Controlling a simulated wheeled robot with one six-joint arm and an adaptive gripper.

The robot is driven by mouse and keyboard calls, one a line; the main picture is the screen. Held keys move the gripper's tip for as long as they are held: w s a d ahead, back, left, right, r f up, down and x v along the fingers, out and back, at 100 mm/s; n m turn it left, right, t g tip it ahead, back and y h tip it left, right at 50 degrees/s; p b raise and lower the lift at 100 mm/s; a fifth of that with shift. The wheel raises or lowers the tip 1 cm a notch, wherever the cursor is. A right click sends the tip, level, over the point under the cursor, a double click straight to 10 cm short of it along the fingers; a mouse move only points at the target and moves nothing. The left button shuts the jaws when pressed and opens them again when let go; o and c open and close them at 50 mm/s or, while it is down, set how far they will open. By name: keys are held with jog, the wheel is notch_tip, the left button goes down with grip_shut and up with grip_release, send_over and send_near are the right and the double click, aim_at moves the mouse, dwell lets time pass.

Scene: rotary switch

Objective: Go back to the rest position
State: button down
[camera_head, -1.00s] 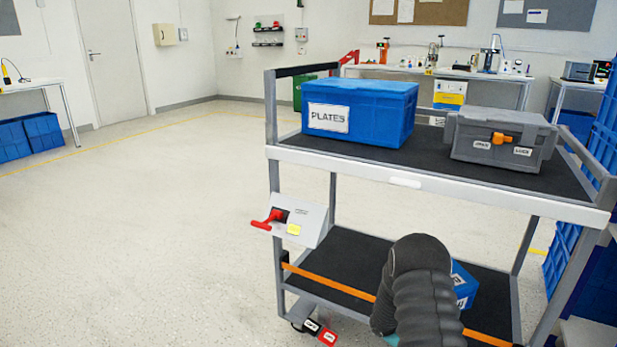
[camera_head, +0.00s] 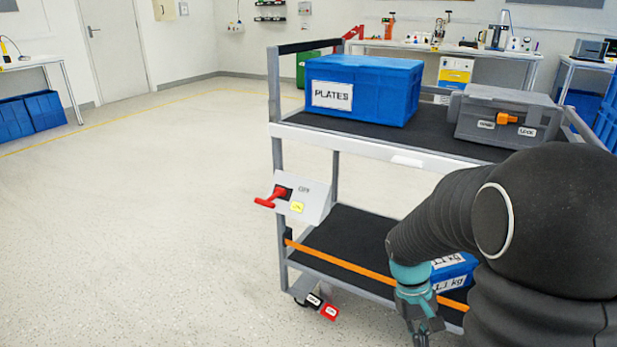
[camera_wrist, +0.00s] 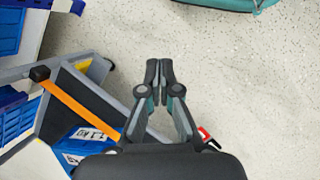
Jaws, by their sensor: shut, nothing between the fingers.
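My gripper (camera_head: 420,328) hangs at the lower right in the head view, in front of the cart's lower shelf. In the wrist view my gripper (camera_wrist: 159,72) is shut and empty, with bare floor behind its fingertips. The rotary switch (camera_head: 281,193) is a red handle on a grey sloped box (camera_head: 312,201) with a yellow label, fixed to the cart's left post. My gripper is apart from it, to its lower right. The switch's marked positions are too small to read surely.
The cart (camera_head: 395,157) carries a blue PLATES box (camera_head: 385,92) and a grey case (camera_head: 490,112) on top. A blue box (camera_head: 455,275) on its lower shelf is partly hidden by my arm. Floor (camera_head: 150,220) at left is clear.

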jog(key=s+a+r+m+t+y, duration=0.1)
jog(key=s+a+r+t, duration=0.2)
jog(key=r, duration=0.6)
jog(key=s+a+r+t+y+p, duration=0.1)
jog(key=s+a+r+t, duration=0.3)
jog(key=r, duration=0.6)
jog(key=s+t, duration=0.2)
jog(key=s, duration=0.1)
jog(key=shift+s+a+m+y, duration=0.15)
jog(key=shift+a+m+y, duration=0.15)
jog(key=shift+m, duration=0.1)
jog(key=shift+d+r, duration=0.1)
jog(key=shift+d, duration=0.05)
